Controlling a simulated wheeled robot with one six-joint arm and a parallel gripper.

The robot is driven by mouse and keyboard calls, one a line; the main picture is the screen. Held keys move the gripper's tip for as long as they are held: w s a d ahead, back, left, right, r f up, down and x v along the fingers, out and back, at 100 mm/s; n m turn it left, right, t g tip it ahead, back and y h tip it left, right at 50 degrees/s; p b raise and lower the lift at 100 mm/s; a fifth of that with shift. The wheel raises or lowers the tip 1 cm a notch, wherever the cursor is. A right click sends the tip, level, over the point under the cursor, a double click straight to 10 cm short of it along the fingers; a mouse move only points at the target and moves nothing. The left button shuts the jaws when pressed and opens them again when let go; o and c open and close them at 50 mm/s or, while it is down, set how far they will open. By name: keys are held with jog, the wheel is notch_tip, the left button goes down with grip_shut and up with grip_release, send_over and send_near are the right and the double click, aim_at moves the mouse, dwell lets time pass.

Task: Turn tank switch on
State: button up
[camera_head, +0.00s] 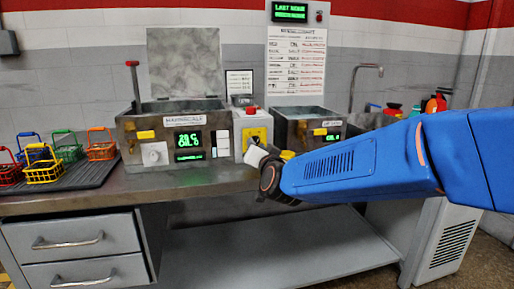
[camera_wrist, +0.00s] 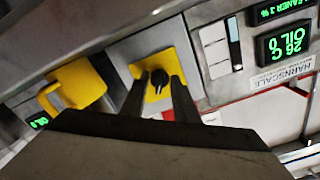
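The tank with the white label (camera_head: 192,95) is at the left on the bench, with a green-lit display (camera_head: 190,139). A second tank (camera_head: 309,114) stands to its right. Between them is a yellow switch plate (camera_head: 257,126). In the wrist view the yellow plate (camera_wrist: 168,63) carries a black rotary knob (camera_wrist: 158,78). My gripper (camera_wrist: 158,88) is open, its two dark fingers apart on either side of the knob in that view. I cannot tell whether they touch it. In the head view my gripper (camera_head: 262,165) is in front of the bench, partly hidden by my arm.
A yellow handle (camera_wrist: 76,84) is beside the plate in the wrist view. Colored wire baskets (camera_head: 45,164) stand on a dark mat at the left. A sink tap (camera_head: 366,68) and several bottles are at the right. Drawers (camera_head: 68,241) are below the bench.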

jog(key=v, duration=1.7)
jog(key=shift+d+r, duration=0.1)
jog(key=s+d+f+n+g+h, duration=0.1)
jog(key=s+d+f+g, duration=0.3)
jog(key=d, duration=0.5)
jog(key=s+d+f+n+g+h, duration=0.1)
jog(key=s+d+f+g, duration=0.3)
jog(key=s+d+f, duration=0.5)
jog(key=s+d+f+n+g+h, duration=0.1)
jog(key=s+d+f+g+h, duration=0.2)
jog(key=s+d+f, duration=0.3)
jog(key=s+d+g, duration=0.1)
jog(key=s+d, duration=0.2)
jog(key=s, duration=0.1)
jog(key=shift+d+f+g, duration=0.3)
jog(key=shift+d+f, duration=0.05)
